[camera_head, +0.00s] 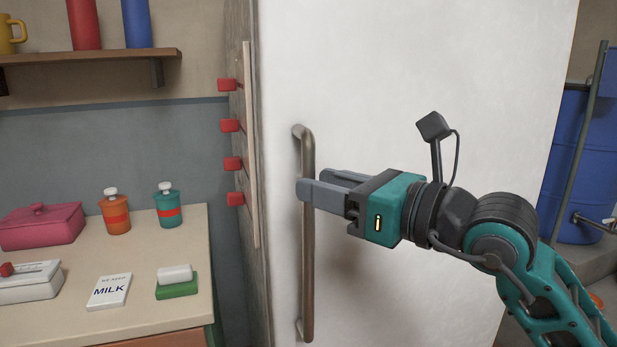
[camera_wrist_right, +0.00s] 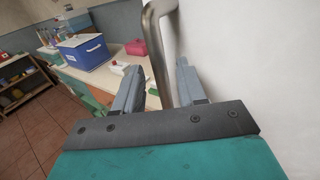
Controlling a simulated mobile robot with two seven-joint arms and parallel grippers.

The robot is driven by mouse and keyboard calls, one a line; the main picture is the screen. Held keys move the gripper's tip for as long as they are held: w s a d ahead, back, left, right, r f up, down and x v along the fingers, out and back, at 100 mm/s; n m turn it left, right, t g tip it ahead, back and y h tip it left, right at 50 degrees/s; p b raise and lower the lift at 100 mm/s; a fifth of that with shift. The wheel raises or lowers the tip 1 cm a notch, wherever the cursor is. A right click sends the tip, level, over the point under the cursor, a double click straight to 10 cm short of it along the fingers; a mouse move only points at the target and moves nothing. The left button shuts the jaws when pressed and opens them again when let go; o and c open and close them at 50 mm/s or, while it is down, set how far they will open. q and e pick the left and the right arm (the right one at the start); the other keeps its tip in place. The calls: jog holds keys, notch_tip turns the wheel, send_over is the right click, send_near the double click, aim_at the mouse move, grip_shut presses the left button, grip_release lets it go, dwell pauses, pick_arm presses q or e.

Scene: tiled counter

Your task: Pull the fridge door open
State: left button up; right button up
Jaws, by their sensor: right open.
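The white fridge door (camera_head: 420,70) fills the middle of the head view and looks closed. Its long vertical metal handle (camera_head: 308,250) runs down the door's left side. My right gripper (camera_head: 318,187) is at the handle's upper half, with its fingers pointing left and one finger crossing in front of the bar. In the right wrist view the handle (camera_wrist_right: 158,50) stands between the two spread fingers of the right gripper (camera_wrist_right: 158,82). The fingers are open, with gaps to the bar. My left gripper is in neither view.
Red hooks (camera_head: 232,125) line the panel beside the fridge. A blue barrel (camera_head: 570,160) stands at right.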

jog(key=shift+x, duration=1.6)
grip_shut()
